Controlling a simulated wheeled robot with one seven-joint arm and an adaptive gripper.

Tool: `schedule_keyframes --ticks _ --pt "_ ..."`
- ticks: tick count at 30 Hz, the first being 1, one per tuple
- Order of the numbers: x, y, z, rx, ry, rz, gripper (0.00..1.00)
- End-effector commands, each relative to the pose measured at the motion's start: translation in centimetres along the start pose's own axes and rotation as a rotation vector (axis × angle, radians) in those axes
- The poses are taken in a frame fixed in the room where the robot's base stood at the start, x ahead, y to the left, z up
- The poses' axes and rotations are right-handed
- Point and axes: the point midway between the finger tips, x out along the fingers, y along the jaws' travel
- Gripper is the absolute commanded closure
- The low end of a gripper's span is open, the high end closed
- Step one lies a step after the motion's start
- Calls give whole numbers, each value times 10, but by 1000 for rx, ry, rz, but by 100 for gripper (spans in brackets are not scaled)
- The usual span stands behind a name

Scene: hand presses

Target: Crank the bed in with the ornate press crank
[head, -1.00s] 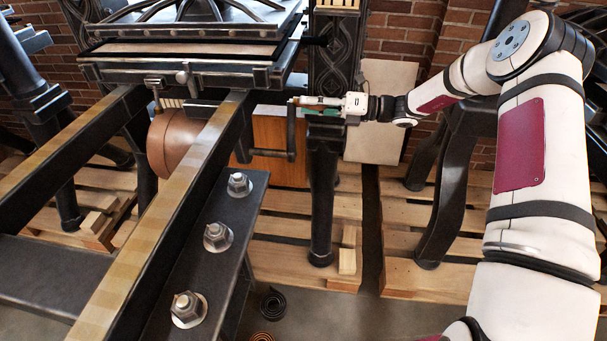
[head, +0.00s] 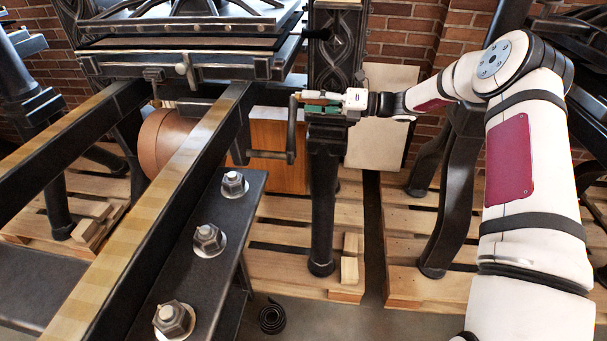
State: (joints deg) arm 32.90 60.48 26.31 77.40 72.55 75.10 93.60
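The press crank (head: 291,135) is a dark bar hanging roughly upright beside the near rail. The bed (head: 190,72) lies under the ornate upper part of the press, above the two long rails (head: 150,210). A copper-coloured drum (head: 168,143) sits between the rails.
A dark post (head: 323,200) stands right below my gripper. A pale board (head: 382,125) leans on the brick wall behind. A bracket with large bolts (head: 209,240) runs along the near rail. Another press leg (head: 443,200) stands behind my arm.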

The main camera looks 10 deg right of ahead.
Motion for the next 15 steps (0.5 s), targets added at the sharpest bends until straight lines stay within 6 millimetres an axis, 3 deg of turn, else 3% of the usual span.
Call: schedule_keyframes --ticks 1,3,5,15 --pt "-4 -3 1 -1 -3 -11 40" --pt "-3 -2 2 -2 -3 -10 24" --pt "-3 -1 2 -3 -3 -8 17" --pt "-3 2 3 -5 -3 -3 17"
